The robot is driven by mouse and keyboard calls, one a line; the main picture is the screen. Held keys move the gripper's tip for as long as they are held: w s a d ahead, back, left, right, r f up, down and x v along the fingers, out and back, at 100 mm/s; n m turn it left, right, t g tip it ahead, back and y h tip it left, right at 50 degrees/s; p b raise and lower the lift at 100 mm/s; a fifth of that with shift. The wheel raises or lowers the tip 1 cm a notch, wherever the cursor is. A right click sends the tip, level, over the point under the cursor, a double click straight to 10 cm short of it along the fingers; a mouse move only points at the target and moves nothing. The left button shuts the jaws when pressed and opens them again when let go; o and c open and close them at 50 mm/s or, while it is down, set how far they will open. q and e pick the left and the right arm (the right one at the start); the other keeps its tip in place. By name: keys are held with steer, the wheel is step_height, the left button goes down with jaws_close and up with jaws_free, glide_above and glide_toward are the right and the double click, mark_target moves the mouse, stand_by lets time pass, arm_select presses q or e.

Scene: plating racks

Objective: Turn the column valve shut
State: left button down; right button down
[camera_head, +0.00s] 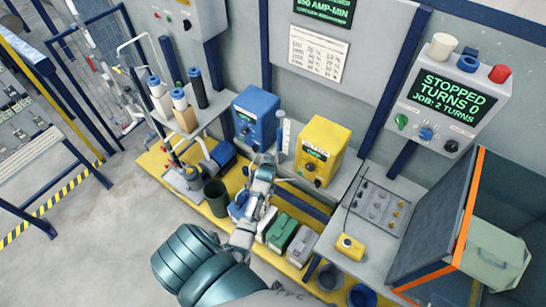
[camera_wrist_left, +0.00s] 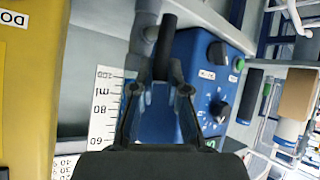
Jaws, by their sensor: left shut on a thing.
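My left gripper (camera_head: 264,168) reaches up in front of the blue and yellow boxes. In the left wrist view the gripper (camera_wrist_left: 158,90) has its fingers closed in around a dark, bar-like handle (camera_wrist_left: 167,38), which I take to be the column valve's lever. The handle sticks out beyond the fingertips, and its lower end is hidden between them. A pale column with a millilitre scale (camera_wrist_left: 104,105) stands beside the fingers. In the head view the column (camera_head: 286,136) is between the two boxes, and the gripper covers the valve. My right gripper is out of view.
The blue control box (camera_head: 256,118) and yellow box (camera_head: 322,150) stand close on either side. A dark bucket (camera_head: 216,197), green and grey blocks (camera_head: 282,232) and filter cylinders (camera_head: 181,108) are nearby. A wall panel (camera_head: 447,100) reads "STOPPED TURNS 0".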

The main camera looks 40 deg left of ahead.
arm_select(q)
steer(key=shift+s+d+f, duration=0.2)
steer(key=shift+s+f, duration=0.1)
steer(key=shift+f, duration=0.35)
steer(key=c, duration=1.5)
jaws_free()
steer(key=o, duration=0.3)
steer(key=shift+w+a, duration=0.1)
steer(key=shift+w, duration=0.05)
steer(key=shift+o, duration=0.2)
steer(key=shift+w+a, duration=0.25)
steer(key=v, duration=1.2)
steer(key=shift+w+a, duration=0.1)
steer(key=shift+w, duration=0.05)
